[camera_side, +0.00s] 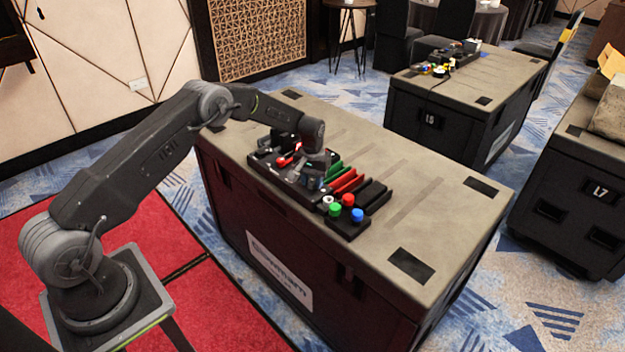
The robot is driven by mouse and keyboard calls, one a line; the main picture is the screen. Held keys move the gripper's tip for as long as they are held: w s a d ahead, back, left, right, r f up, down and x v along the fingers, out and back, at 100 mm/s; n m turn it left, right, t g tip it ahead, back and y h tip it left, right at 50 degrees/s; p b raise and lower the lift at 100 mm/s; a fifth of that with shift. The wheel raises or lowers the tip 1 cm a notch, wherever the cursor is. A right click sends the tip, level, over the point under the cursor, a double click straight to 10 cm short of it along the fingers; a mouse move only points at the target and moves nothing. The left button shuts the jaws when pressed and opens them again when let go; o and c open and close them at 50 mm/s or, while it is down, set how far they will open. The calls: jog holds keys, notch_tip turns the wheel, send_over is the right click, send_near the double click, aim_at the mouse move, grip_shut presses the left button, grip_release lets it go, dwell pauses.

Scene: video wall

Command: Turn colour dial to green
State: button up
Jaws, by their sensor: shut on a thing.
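A black control panel (268,163) lies on the top of a large dark case. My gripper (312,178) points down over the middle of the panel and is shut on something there. The thing between the fingers is too small and too hidden to make out, and I cannot tell whether it is the colour dial. Green (335,210), red (348,199) and blue (357,215) round knobs stand at the panel's near right end. A white ring-shaped part (327,202) sits left of them.
Green (333,169) and red (345,180) bars lie right of my gripper, with black bars beside them. The case top (430,210) is clear to the right. A second case (470,105) with small items stands behind.

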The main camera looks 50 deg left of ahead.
jog(key=shift+c, duration=0.4)
jog(key=shift+m, duration=0.4)
jog(key=m, duration=0.2)
jog(key=shift+m, duration=2.5)
jog(key=o, duration=0.9)
